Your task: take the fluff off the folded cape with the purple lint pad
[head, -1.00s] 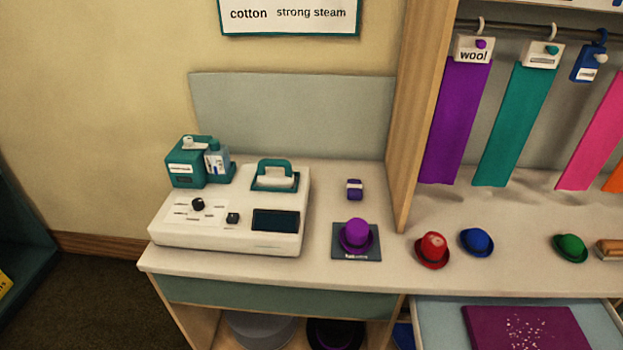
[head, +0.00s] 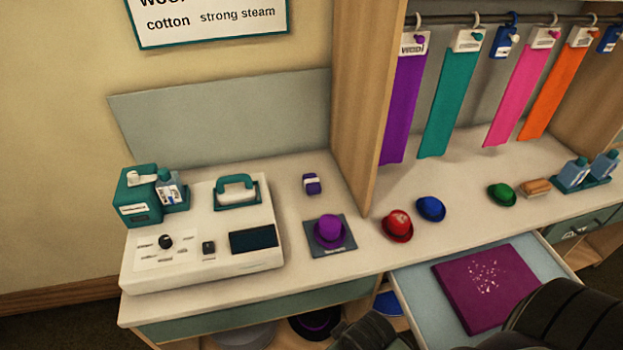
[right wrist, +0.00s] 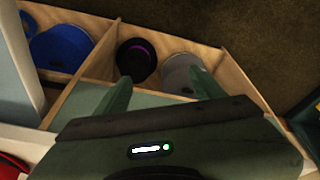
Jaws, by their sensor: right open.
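The folded cape (head: 460,293) is a flat magenta-purple block lying in an open drawer at the lower right of the head view. White specks of fluff (head: 485,275) are scattered over its top. A small purple pad with a white band (head: 312,184), which looks like the lint pad, lies on the counter behind the purple hat. My right gripper (right wrist: 157,84) is open and empty in the right wrist view, above the shelf compartments under the counter. My dark right arm covers the cape's lower right corner in the head view. My left gripper is not in view.
A steamer console (head: 205,270) fills the counter's left. A purple hat (head: 329,230) sits on a dark mat (head: 343,248). Red (head: 397,226), blue (head: 431,209) and green (head: 501,195) hats stand right of the wooden divider (head: 362,110). The open drawer (head: 412,290) juts forward.

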